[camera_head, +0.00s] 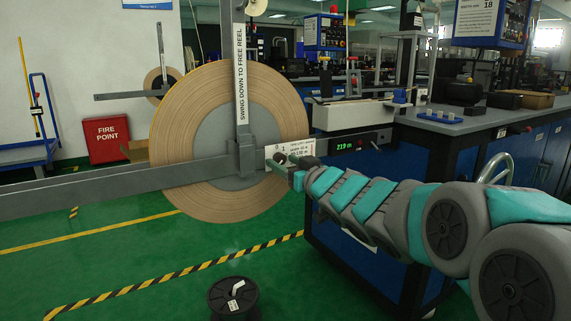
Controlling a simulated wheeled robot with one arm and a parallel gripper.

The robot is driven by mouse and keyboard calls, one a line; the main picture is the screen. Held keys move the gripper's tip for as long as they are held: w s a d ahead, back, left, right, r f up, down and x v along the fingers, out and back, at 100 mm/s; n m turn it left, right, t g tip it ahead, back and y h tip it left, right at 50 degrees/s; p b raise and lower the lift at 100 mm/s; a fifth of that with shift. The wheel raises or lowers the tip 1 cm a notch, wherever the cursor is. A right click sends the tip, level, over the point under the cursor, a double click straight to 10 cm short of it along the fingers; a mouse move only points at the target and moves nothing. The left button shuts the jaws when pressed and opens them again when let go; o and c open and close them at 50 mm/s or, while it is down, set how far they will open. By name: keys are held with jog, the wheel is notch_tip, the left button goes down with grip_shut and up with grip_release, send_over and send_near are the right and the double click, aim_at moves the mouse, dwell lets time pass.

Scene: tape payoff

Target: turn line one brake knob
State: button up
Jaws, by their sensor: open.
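A big brown tape reel (185,130) with a grey hub hangs at the centre left. A white label plate (306,148) marked with "0", "1" and small print is fixed beside the hub. A small dark knob (281,158) sits at the plate's left part, partly hidden by my gripper. My gripper (290,165) has its green fingers apart, in front of the lower left of the plate and close to the knob. I cannot tell whether a finger touches the knob. My arm reaches in from the right.
A grey upright bar (240,75) reading "SWING DOWN TO FREE REEL" and a long horizontal beam (90,190) cross the reel. A blue cabinet with a grey worktop (470,122) stands right. A black spool (233,298) is on the floor. Green floor is open at the left.

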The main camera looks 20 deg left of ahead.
grip_shut()
dwell(0.5)
